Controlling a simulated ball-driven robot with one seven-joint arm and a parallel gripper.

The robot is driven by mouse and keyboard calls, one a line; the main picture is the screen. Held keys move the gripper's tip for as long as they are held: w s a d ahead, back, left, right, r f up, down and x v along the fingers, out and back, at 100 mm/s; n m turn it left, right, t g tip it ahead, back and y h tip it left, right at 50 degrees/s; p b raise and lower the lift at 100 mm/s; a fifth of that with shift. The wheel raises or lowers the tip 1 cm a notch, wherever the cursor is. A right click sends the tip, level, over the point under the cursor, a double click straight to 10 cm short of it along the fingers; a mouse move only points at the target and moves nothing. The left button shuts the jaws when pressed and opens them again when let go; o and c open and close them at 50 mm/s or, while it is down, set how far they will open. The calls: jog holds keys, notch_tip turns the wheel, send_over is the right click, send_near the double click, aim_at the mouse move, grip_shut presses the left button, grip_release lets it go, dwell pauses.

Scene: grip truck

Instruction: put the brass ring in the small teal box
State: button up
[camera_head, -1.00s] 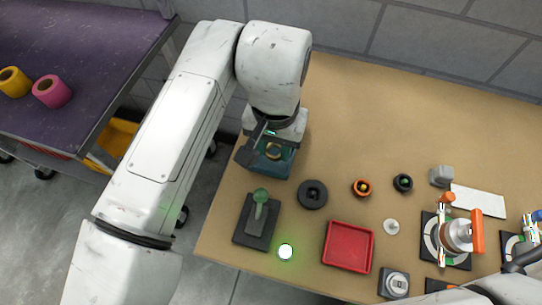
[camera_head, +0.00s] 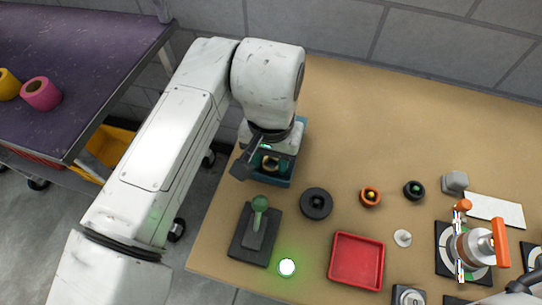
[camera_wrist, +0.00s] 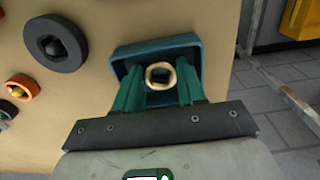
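The brass ring (camera_wrist: 160,75) is a thick gold loop with a dark centre, seen between the fingertips of my gripper (camera_wrist: 161,82) in the wrist view. The green fingers close in on both sides of the ring and look to touch it. The small teal box (camera_wrist: 128,65) lies directly beneath, at the table's left edge. The ring lies over its opening; its height above the floor is hard to tell.
A black ring (camera_head: 316,203), an orange ring (camera_head: 370,196) and a red tray (camera_head: 356,261) stand to the right. A green-knobbed lever (camera_head: 257,230) on a dark base is in front of the box. The table's back middle is clear.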

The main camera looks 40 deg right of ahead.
jog(key=o, duration=0.4)
notch_tip(320, 180, up, 12)
jog(key=shift+r+p, duration=0.2)
jog(key=shift+p, duration=0.8)
